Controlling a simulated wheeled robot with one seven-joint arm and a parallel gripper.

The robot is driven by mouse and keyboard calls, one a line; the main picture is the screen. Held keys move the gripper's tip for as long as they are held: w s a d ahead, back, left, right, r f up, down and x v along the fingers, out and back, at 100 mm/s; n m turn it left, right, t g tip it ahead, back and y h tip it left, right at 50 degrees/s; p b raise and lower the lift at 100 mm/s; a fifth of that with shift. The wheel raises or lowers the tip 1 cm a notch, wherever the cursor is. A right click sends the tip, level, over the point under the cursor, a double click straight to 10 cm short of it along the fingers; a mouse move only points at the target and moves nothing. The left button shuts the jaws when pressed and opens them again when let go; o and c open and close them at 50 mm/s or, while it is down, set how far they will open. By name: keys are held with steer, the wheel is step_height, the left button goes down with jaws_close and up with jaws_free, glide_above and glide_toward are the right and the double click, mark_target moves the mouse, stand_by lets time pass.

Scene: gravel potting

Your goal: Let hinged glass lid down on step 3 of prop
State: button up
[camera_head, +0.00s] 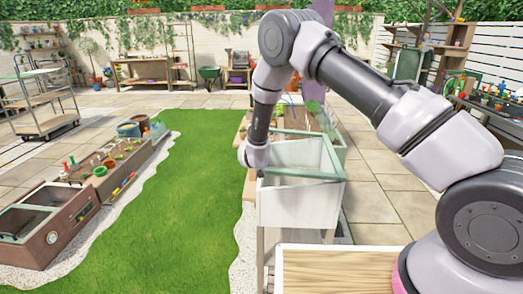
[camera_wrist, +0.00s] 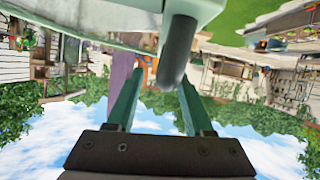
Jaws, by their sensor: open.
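A white box (camera_head: 290,208) on legs stands right of the lawn in the head view. A green-framed glass lid (camera_head: 304,174) shows at its top; its exact tilt is hard to tell. In the wrist view a pale green frame piece (camera_wrist: 205,8) crosses the top, with a dark rounded bar (camera_wrist: 176,52) sticking out from it. My gripper (camera_wrist: 162,78) is open, its two green fingers apart and the bar's end close to the gap between them. I cannot tell whether they touch. In the head view the fingers are hidden beyond my wrist. I cannot make out the stepped prop.
A wooden worktop (camera_head: 338,270) is close in front of the box. Brown planters (camera_head: 45,222) stand at the left of the lawn (camera_head: 190,220). A cart (camera_head: 45,105) is at the far left. Paving right of the box is clear beneath my arm.

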steer(key=v, duration=1)
steer(key=shift+s, duration=0.15)
steer(key=shift+r, duration=0.15)
steer(key=d+r+m+g+y, duration=0.1)
steer(key=d+r, duration=0.2)
steer(key=r, duration=0.4)
steer(key=w+d+r+m+g+y, duration=0.1)
steer(key=d+r, duration=0.2)
steer(key=r, duration=0.3)
steer(key=d+r+m+g+y, duration=0.1)
steer(key=d+r, duration=0.3)
steer(key=r, duration=0.3)
steer(key=s+d+r+g+y, duration=0.1)
steer(key=s+d+r, duration=0.75)
steer(key=r, duration=0.25)
steer(key=s+d+r+m+g, duration=0.1)
steer(key=s+d+r, duration=0.1)
steer(key=s+d, duration=0.4)
steer(key=s+d+r+g+h, duration=0.1)
steer(key=s+d, duration=0.6)
steer(key=s, duration=1)
steer(key=shift+r+m+g+h, duration=0.3)
steer(key=shift+r+m, duration=0.1)
steer(key=shift+r, duration=0.2)
